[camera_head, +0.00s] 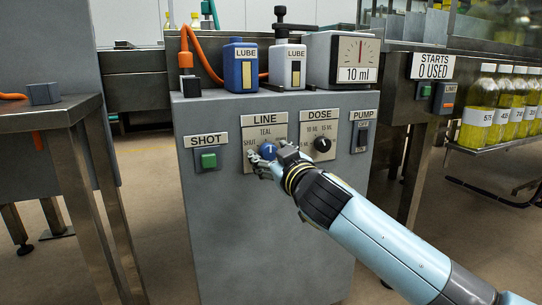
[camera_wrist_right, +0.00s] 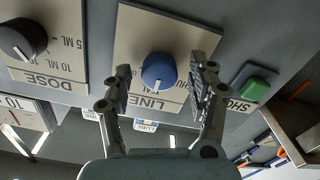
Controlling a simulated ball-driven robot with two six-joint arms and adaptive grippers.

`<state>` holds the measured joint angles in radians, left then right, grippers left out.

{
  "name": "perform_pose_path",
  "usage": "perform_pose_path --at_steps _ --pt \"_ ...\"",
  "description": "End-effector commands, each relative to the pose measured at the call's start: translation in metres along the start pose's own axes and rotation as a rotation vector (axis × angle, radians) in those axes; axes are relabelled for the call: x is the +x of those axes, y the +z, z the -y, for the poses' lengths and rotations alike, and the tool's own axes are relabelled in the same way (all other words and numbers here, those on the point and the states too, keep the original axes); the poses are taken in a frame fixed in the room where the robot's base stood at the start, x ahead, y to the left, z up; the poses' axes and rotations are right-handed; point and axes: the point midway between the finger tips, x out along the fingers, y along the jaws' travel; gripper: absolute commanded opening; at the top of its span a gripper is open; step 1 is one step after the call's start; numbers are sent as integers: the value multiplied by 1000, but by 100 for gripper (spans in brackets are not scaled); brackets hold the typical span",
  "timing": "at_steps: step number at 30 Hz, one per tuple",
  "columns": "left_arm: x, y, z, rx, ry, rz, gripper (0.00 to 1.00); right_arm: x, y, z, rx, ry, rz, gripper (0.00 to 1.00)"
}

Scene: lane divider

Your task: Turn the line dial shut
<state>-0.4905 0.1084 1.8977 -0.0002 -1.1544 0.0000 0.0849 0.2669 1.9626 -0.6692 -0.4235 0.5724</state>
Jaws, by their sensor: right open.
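The blue LINE dial (camera_head: 268,149) sits on the grey cabinet's front, on a plate (camera_head: 279,128) marked TEAL above and SHUT at the left. Its pale mark looks roughly upward, toward TEAL, though it is small. My right gripper (camera_head: 272,163) is at the dial and partly covers the plate. In the right wrist view, which is upside down, the blue dial (camera_wrist_right: 158,72) lies between the two open fingers of my right gripper (camera_wrist_right: 161,78), with gaps on both sides. My left gripper is not in view.
The black DOSE dial (camera_head: 322,144) is close at the right of LINE, then the PUMP switch (camera_head: 361,136). The green SHOT button (camera_head: 208,160) is at the left. LUBE bottles (camera_head: 241,66) and a 10 ml gauge (camera_head: 357,60) stand on top.

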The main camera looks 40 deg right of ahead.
Motion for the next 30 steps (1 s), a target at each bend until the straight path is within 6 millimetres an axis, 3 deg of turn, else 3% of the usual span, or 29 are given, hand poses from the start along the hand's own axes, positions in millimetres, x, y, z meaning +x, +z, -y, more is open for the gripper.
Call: perform_pose_path --at_steps 6,18,27,30 --pt "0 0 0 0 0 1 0 0 0 0 0 0 0 56" --pt "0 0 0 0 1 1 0 0 0 0 0 0 0 4" --pt "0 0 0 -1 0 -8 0 0 0 0 -35 0 0 4" --pt "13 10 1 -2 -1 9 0 0 -1 0 -78 1 0 4"
